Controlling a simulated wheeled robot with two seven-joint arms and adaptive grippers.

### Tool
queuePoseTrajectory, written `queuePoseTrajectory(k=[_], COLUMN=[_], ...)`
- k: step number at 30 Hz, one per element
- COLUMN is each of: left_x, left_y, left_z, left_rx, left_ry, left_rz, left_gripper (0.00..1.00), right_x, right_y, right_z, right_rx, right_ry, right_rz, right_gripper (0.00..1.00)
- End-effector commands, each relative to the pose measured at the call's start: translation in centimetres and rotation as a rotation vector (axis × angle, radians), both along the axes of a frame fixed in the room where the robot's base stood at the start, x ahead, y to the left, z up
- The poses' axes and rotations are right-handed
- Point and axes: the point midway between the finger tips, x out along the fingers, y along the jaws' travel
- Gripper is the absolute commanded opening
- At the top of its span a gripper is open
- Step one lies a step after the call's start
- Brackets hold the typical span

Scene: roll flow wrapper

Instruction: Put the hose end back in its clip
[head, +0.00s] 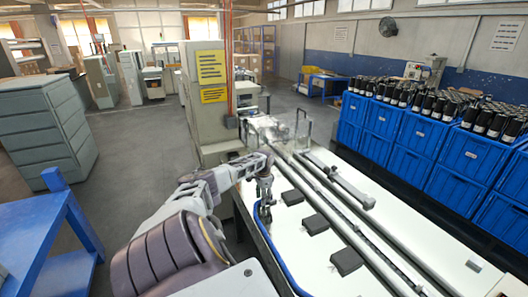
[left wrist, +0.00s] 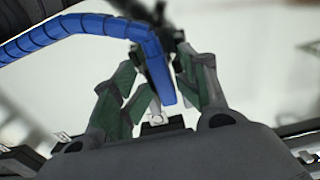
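A blue ribbed hose (head: 276,256) runs along the left edge of the white machine bed up to my left gripper (head: 265,204). In the left wrist view the hose (left wrist: 72,26) comes in from the upper left and bends down. Its end (left wrist: 164,88) lies between the green-padded fingers of my left gripper (left wrist: 158,66). The fingers are drawn in close on both sides of the hose and look shut on it. I cannot make out the clip in either view. My right gripper is not in view.
The white machine bed (head: 300,222) carries several dark blocks (head: 346,261) beside long rails (head: 345,222). A clear guarded unit (head: 285,133) stands at its far end. Blue crates of dark bottles (head: 410,136) line the right. A blue bench (head: 38,235) stands at left.

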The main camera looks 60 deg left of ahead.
Motion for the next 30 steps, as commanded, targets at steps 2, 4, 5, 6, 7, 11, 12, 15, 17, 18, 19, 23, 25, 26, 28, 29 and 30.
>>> queuePoseTrajectory(k=[2,4,5,6,7,11,12,15,17,18,19,23,25,26,28,29,30], left_x=[-0.1,-0.1,-0.1,0.0,0.0,0.0,0.0,0.1,0.1,0.1,0.1,0.1,0.1,0.1,0.1,0.1,0.1], left_y=[0.0,0.0,0.1,0.1,0.1,0.0,0.1,0.0,0.0,0.0,0.0,-0.1,-0.1,-0.1,-0.1,-0.1,-0.1], left_z=[0.3,0.7,1.0,1.3,1.7,3.3,3.9,5.4,6.3,6.9,7.4,9.2,10.1,10.4,11.0,11.2,11.4], left_rx=[0.000,0.001,0.001,0.002,0.002,0.002,0.002,0.002,0.003,0.002,0.001,0.002,0.001,0.001,0.001,0.000,0.000], left_ry=[0.002,0.001,0.001,0.000,-0.001,-0.001,-0.002,-0.002,-0.001,-0.001,-0.002,-0.001,-0.002,-0.002,-0.001,0.000,-0.001], left_rz=[0.000,-0.001,-0.001,-0.001,-0.001,-0.002,-0.001,-0.002,-0.002,-0.001,-0.001,-0.002,-0.002,-0.001,-0.001,0.000,-0.001], left_gripper=[0.43,0.43,0.43,0.43,0.43,0.43,0.43,0.43,0.43,0.43,0.43,0.43,0.43,0.43,0.43,0.43,0.43], right_x=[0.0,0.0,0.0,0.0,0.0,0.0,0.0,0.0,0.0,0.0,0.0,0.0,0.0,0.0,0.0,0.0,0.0], right_y=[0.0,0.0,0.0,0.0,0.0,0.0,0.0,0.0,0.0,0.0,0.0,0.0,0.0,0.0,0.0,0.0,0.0], right_z=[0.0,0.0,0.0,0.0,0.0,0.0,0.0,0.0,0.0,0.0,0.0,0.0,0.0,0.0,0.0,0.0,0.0], right_rx=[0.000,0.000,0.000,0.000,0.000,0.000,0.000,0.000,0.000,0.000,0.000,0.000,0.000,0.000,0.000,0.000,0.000], right_ry=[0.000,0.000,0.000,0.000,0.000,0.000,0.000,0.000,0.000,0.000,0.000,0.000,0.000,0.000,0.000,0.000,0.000], right_rz=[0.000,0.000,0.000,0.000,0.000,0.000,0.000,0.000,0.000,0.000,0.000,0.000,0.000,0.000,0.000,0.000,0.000], right_gripper=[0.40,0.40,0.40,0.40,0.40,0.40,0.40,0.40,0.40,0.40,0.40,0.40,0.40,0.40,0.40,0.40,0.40])
